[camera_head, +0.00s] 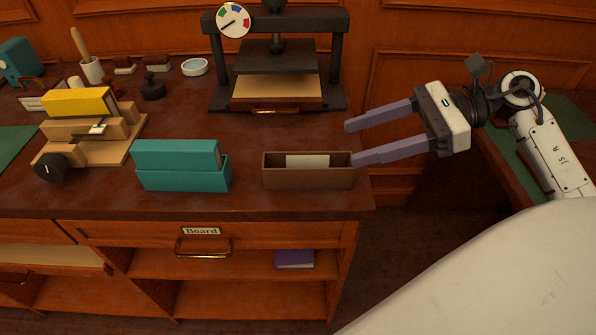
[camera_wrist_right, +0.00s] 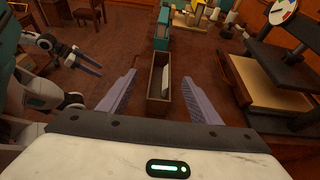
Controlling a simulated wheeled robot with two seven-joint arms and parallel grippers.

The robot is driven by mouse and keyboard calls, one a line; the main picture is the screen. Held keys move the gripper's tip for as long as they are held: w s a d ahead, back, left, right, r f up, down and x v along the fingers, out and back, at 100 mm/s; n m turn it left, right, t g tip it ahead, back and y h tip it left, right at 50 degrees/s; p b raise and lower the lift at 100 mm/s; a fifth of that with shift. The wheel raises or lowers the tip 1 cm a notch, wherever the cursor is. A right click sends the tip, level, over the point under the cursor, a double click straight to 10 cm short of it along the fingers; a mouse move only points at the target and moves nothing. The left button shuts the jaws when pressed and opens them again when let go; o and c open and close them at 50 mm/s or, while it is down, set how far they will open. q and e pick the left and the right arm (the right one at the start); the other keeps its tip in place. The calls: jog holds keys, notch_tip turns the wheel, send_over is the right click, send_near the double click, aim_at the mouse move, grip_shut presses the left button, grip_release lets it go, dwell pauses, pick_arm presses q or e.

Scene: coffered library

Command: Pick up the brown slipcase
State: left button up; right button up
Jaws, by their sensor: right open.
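The brown slipcase (camera_head: 290,182) is a long, open-topped box on the front right of the dark bench, with a pale piece inside. In the right wrist view, the slipcase (camera_wrist_right: 152,93) lies lengthwise ahead, in line with the gap between my fingers. My right gripper (camera_head: 352,142) is open and empty, its two long purple fingers pointing left at the slipcase's right end. The nearer fingertip overlaps that end in the head view; I cannot tell whether they touch. My left gripper (camera_wrist_right: 82,58) shows small at the left of the right wrist view, away from the slipcase; its jaw gap is unclear.
A teal slipcase (camera_head: 180,182) stands just left of the brown one. A black press (camera_head: 334,95) stands behind it, with a dial (camera_head: 234,20). A wooden jig (camera_head: 112,140) with a yellow block is further left. The bench's right edge is close to the brown slipcase.

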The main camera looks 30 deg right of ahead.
aim_at(307, 172)
notch_tip(307, 172, down, 3)
jog(key=shift+f+b, duration=0.1)
jog(key=shift+b, duration=0.9)
jog(key=shift+f+b, duration=0.7)
jog(key=shift+b, duration=0.05)
jog(key=shift+w+a+f, duration=0.1)
jog(key=shift+w+a, duration=0.05)
jog(key=x, duration=0.4)
jog(key=shift+w+a, duration=0.15)
jog(key=shift+a, duration=0.05)
jog(key=shift+w+a+f+p, duration=0.15)
jog(key=shift+w+a+p, duration=0.2)
jog(key=shift+a, duration=0.1)
jog(key=x, duration=0.3)
jog(key=shift+w+a+f+p, duration=0.15)
jog(key=shift+w+a+p, duration=0.05)
jog(key=shift+p, duration=0.1)
jog(key=shift+w+a+f, duration=0.15)
jog(key=shift+a+f, duration=0.05)
jog(key=shift+a, duration=0.1)
pick_arm(q)
jog(key=shift+w+d+f, duration=0.1)
jog(key=shift+d+f, duration=0.2)
jog(key=shift+f, duration=0.25)
jog(key=shift+w+d+f, duration=0.1)
jog(key=shift+d+f, duration=0.15)
jog(key=shift+f, duration=0.25)
jog(key=shift+s, duration=0.1)
pick_arm(e)
jog(key=shift+c, duration=0.5)
